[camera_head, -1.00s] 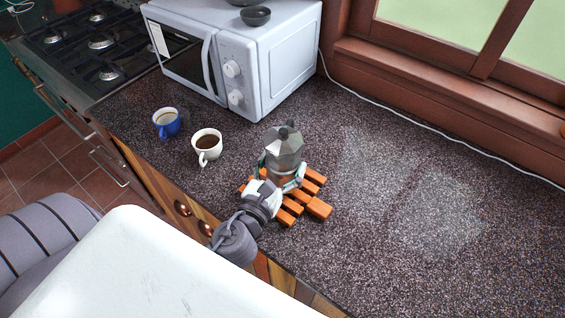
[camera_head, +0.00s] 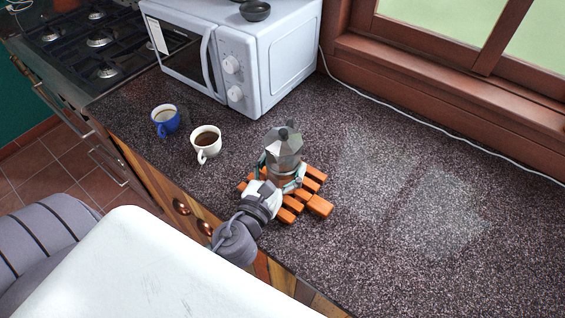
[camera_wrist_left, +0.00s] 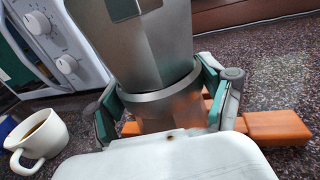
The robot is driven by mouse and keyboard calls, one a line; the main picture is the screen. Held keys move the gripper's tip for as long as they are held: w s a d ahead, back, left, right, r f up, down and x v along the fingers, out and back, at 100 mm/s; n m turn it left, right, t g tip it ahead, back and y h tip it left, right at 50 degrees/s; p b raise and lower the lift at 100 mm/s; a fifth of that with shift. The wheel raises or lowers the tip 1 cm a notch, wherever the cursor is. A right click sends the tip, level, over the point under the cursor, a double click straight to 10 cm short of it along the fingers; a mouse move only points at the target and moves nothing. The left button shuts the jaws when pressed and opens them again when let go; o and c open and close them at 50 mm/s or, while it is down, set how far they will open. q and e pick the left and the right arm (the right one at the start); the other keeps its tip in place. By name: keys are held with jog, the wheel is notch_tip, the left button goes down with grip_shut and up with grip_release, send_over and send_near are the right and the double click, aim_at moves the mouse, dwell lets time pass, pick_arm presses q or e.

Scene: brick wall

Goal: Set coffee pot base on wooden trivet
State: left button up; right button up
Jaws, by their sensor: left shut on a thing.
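The coffee pot (camera_head: 285,148) is a grey metal moka pot with a dark lid. It stands upright over the orange-brown slatted wooden trivet (camera_head: 318,206) in the head view. In the left wrist view the pot (camera_wrist_left: 150,45) fills the middle, with trivet slats (camera_wrist_left: 275,127) behind and to the right of its base. My left gripper (camera_head: 281,180) is shut on the pot's lower part, with green-padded fingers on both sides. The gripper hides the front of the base, so I cannot tell whether it touches the slats. My right gripper is not in view.
A white cup of coffee (camera_head: 206,144) and a blue cup (camera_head: 166,121) stand left of the pot. A white microwave (camera_head: 270,65) with a dark bowl (camera_head: 255,13) on top stands behind. The speckled countertop (camera_head: 400,170) to the right is clear.

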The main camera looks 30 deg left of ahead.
pick_arm(q)
jog(key=shift+f, duration=0.1)
jog(key=o, duration=1.2)
jog(key=shift+f, duration=0.1)
jog(key=s, duration=1.2)
jog(key=shift+d, duration=0.35)
jog(key=shift+r, duration=0.2)
jog(key=shift+f, duration=0.1)
